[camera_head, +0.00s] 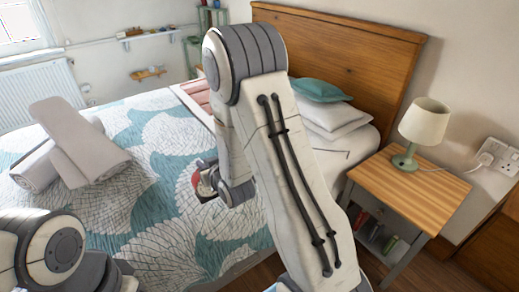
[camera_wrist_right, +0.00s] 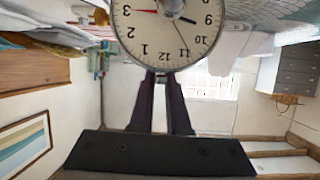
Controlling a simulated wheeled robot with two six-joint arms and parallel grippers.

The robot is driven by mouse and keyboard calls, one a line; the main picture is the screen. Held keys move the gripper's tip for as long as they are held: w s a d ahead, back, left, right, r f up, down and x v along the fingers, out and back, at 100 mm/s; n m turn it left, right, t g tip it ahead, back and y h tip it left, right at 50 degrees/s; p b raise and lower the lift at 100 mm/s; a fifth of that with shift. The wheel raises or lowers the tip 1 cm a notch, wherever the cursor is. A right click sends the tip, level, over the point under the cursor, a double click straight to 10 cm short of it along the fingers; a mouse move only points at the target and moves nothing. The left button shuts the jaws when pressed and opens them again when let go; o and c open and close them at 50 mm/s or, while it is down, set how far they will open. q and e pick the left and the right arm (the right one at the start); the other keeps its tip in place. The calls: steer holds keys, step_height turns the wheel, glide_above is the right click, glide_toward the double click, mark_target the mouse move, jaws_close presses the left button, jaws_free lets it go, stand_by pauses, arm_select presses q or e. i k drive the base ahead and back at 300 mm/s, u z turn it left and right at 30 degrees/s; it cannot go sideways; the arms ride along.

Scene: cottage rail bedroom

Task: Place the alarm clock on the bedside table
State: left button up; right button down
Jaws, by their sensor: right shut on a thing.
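The alarm clock (camera_wrist_right: 166,32) has a round cream dial with black numerals and red and black hands. It fills the top middle of the right wrist view, its dial upside down there and cut off by the frame's edge. My right gripper (camera_wrist_right: 162,84) is shut on it at the rim. In the head view my right gripper (camera_head: 206,178) is mostly hidden behind my right arm, above the bed. The bedside table (camera_head: 443,201) has a wooden top and stands at the right, apart from the gripper. My left arm shows at the lower left; its gripper is out of view.
A lamp (camera_head: 423,124) with a green base stands at the back left of the tabletop; its front right is bare. Books (camera_head: 378,233) lie on the shelf below. The bed (camera_head: 165,215) holds rolled towels (camera_head: 82,147) and pillows (camera_head: 333,112). A wall socket (camera_head: 497,155) is behind the table.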

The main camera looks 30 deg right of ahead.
mark_target(399, 194)
steer(key=k, duration=0.6)
steer(key=z, duration=0.75)
steer(key=i, duration=0.75)
steer(key=z, duration=0.9)
steer(key=i, duration=0.6)
steer(key=z, duration=0.15)
